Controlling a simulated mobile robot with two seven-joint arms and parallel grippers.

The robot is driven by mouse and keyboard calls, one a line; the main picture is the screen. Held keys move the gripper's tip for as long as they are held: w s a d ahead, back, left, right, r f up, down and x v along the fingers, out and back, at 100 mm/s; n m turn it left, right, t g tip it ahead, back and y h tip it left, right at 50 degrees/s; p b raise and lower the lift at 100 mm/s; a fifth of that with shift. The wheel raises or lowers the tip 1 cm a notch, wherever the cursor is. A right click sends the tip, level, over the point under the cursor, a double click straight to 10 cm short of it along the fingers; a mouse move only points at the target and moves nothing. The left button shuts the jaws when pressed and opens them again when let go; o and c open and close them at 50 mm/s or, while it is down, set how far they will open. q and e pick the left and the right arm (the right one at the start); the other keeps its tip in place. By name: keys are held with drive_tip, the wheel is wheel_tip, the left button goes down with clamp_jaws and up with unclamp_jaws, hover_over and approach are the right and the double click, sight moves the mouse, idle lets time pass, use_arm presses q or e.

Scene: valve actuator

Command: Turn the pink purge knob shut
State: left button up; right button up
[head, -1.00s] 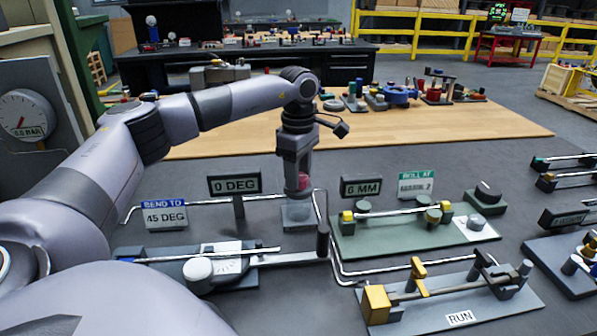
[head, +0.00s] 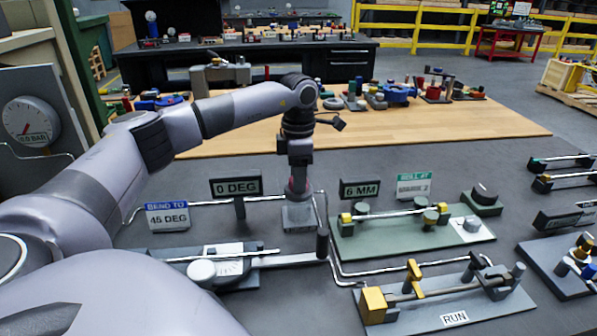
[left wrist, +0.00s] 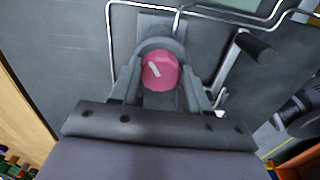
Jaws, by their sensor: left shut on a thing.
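The pink purge knob (left wrist: 161,71) sits between the fingers of my left gripper (left wrist: 163,90) in the left wrist view. The knob has a faceted rim and a pale mark on its top. In the head view my left gripper (head: 299,185) points straight down over a grey base block (head: 298,218), and only a sliver of pink shows between its fingers. The gripper is shut on the knob. My right gripper is not in view.
A 0 DEG sign (head: 236,186) and a BEND TO 45 DEG sign (head: 167,216) stand left of the knob. A black-capped lever (head: 322,243) stands in front of it. A green fixture (head: 412,232) is to the right. Thin pipes run around the base.

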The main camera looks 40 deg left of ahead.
use_arm(q)
drive_tip(key=n, duration=0.4)
drive_tip(key=shift+n, duration=0.3)
drive_tip(key=n, duration=0.5)
drive_tip(key=shift+n, duration=0.3)
drive_tip(key=o, duration=1.1)
drive_tip(key=shift+c, duration=0.2)
wheel_tip(320, 180, up, 7)
drive_tip(key=shift+r+b, duration=0.15)
drive_tip(key=shift+b, duration=0.25)
